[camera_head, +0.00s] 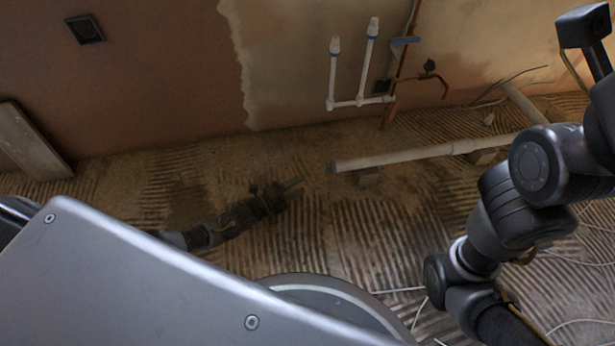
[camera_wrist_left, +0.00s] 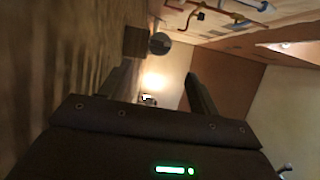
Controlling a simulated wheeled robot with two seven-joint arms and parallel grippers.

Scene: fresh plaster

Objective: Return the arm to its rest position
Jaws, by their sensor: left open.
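My left arm comes in low from the left in the head view, and its dark gripper (camera_head: 291,186) is held over the ribbed floor, left of the long pale pipe's end. In the left wrist view the two fingers of my left gripper (camera_wrist_left: 163,88) stand apart with nothing between them. My right arm (camera_head: 510,210) is bent on the right side of the head view. Its gripper does not show.
A long pale pipe (camera_head: 430,153) rests on small blocks (camera_head: 367,177) by the wall. White upright pipes (camera_head: 333,75) and copper pipework (camera_head: 402,60) stand against the plaster. A board (camera_head: 30,145) leans at left. Thin white cables (camera_head: 580,325) lie at lower right.

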